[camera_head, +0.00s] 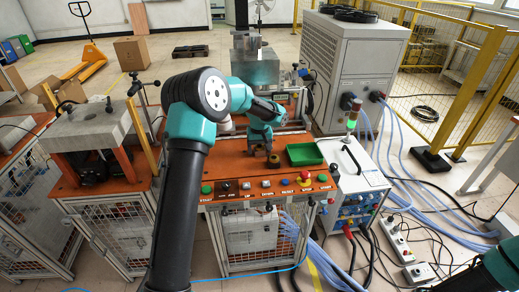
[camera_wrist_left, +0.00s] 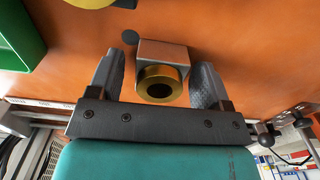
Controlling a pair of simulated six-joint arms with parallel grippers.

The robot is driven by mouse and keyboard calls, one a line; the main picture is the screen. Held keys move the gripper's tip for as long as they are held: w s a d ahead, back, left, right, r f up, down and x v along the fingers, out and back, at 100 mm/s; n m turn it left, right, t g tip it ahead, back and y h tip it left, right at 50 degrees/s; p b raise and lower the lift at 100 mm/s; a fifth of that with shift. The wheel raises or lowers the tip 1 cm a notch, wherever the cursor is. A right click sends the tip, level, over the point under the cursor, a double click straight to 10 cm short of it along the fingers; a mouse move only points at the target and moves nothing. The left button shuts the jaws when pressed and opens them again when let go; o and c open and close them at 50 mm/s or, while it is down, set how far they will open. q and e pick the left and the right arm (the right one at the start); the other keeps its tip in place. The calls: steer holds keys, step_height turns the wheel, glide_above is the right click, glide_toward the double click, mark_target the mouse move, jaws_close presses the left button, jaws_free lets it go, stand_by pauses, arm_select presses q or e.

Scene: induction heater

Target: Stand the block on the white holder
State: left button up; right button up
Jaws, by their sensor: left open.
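My left gripper (camera_head: 272,152) points down over the orange bench, left of the green tray. The left wrist view shows its fingers (camera_wrist_left: 157,82) apart, on either side of a grey metal block (camera_wrist_left: 162,50) with a brass ring on its near face. There are gaps between the block and both fingers. In the head view the block (camera_head: 273,161) is small and mostly hidden by the gripper. A small whitish cylinder (camera_head: 226,123), perhaps the white holder, stands behind my left arm, left of the gripper; the arm partly hides it. My right gripper is out of view.
The green tray (camera_head: 304,154) sits at the bench's right and looks empty. Buttons (camera_head: 266,184) line the bench's front edge. A metal machine (camera_head: 254,68) stands behind. A white box with a signal light (camera_head: 352,115) stands to the right.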

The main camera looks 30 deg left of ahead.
arm_select(q)
step_height(320, 180, up, 12)
stand_by(0.6)
steer(key=shift+o, duration=1.1)
steer(key=w+d+r+m+y, duration=0.1)
steer(key=d+r+m+y, duration=0.1)
steer(key=m, duration=0.8)
steer(key=w+d+r+m+g+y, duration=0.1)
steer(key=d+m, duration=0.3)
steer(key=m, duration=0.7)
steer(key=shift+r+g+y, duration=0.3)
steer(key=shift+r+y, duration=0.3)
steer(key=shift+r, duration=0.1)
